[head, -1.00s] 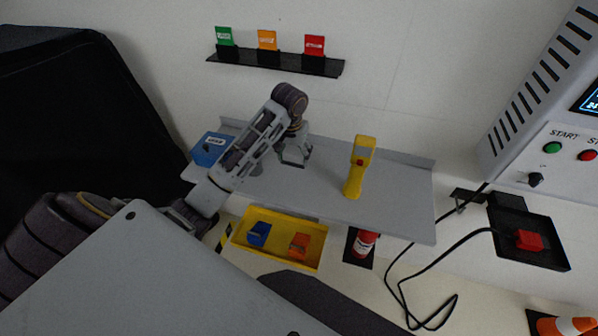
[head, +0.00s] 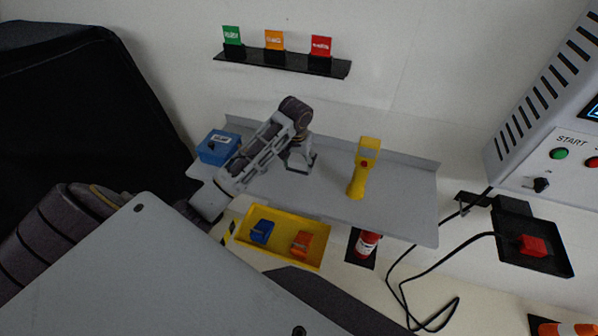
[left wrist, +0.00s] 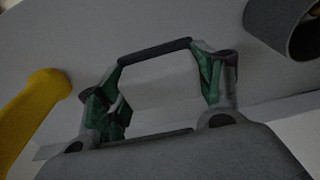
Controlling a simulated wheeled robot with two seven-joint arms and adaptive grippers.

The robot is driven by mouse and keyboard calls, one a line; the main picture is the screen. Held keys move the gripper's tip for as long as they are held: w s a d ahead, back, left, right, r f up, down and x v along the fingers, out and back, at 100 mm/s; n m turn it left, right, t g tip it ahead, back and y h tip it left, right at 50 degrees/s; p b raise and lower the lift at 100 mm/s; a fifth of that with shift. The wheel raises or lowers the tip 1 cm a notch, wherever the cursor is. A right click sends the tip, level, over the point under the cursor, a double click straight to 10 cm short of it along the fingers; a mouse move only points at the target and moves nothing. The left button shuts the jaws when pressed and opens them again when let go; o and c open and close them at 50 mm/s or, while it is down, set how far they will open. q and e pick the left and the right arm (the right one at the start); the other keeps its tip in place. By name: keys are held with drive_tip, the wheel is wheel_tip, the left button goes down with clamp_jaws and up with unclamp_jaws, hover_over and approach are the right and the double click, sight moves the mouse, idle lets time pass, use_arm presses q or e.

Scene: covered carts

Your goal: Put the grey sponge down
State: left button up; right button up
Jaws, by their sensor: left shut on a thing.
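My left gripper (head: 300,164) is low over the grey shelf (head: 405,205), left of the yellow handheld device (head: 364,168). In the left wrist view my left gripper (left wrist: 155,88) has green-padded fingers on both sides of a pale grey block with a dark top edge, which I take as the grey sponge (left wrist: 158,82). The fingers are shut on it. The sponge is close to the shelf surface, but I cannot tell whether it touches. In the head view the gripper mostly hides it. My right gripper is not in view.
A blue box (head: 218,147) stands at the shelf's left end. The yellow device also shows at left in the wrist view (left wrist: 32,108), with a dark round object (left wrist: 284,24) at upper right. A yellow bin (head: 281,255) is below the shelf. The shelf's right end is clear.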

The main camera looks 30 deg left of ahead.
sight(299, 179)
use_arm(q)
drive_tip(key=shift+f, duration=0.9)
drive_tip(key=shift+f, duration=0.1)
drive_tip(key=shift+f+p, duration=0.35)
drive_tip(key=shift+f, duration=1.4)
drive_tip(key=shift+f, duration=0.1)
drive_tip(key=o, duration=1.4)
drive_tip(key=shift+c, duration=0.2)
drive_tip(key=r, duration=0.4)
drive_tip(key=s+r+b, duration=0.1)
drive_tip(key=r, duration=0.7)
drive_tip(key=shift+s+d+r, duration=0.1)
drive_tip(key=shift+s+d, duration=0.05)
drive_tip(key=shift+s, duration=0.15)
